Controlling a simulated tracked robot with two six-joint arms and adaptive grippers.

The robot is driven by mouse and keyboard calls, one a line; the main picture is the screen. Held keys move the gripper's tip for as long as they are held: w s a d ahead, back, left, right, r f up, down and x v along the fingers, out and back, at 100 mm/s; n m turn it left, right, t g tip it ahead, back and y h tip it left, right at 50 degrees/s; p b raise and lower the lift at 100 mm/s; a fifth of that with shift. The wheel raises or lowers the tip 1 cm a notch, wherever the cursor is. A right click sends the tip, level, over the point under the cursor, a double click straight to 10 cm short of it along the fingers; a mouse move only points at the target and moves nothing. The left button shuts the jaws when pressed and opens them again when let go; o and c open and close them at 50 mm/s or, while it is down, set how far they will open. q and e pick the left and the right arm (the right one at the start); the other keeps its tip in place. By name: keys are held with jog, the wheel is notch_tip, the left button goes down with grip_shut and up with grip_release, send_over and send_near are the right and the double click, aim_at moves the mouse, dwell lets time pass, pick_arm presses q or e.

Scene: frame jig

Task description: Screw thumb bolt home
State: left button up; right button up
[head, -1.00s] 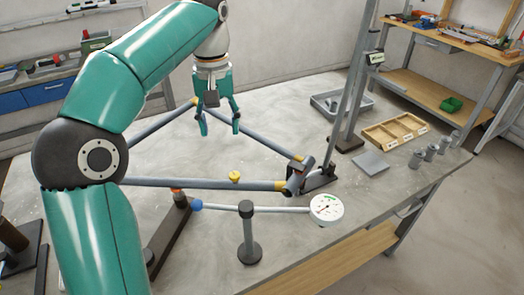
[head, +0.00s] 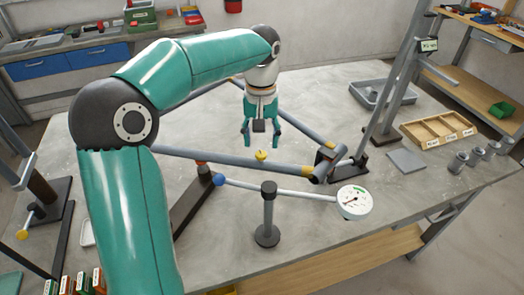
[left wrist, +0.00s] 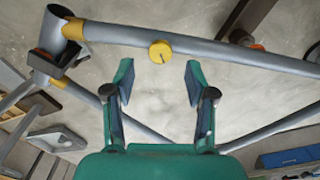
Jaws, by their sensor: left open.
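The yellow thumb bolt (head: 261,155) stands on the front grey tube (head: 235,162) of the frame. In the left wrist view the yellow bolt head (left wrist: 160,51) shows as a round disc with a dark mark, on the tube (left wrist: 200,48). My left gripper (head: 263,145) is open and empty, pointing down just behind the bolt in the head view. In the left wrist view its fingertips (left wrist: 158,75) are apart, with the bolt head beyond them, roughly centred between the two. How far the bolt is screwed in cannot be told. My right gripper is not in view.
A round white dial gauge (head: 354,202) and a dark post (head: 268,215) stand in front of the frame. A slanting grey upright (head: 400,85) is at the right. A wooden divided tray (head: 438,130) and grey cylinders (head: 480,150) lie farther right. The front table area is mostly clear.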

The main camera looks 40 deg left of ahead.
aim_at(261, 154)
pick_arm(q)
jog(key=shift+f, duration=1.9)
jog(key=shift+s, duration=0.1)
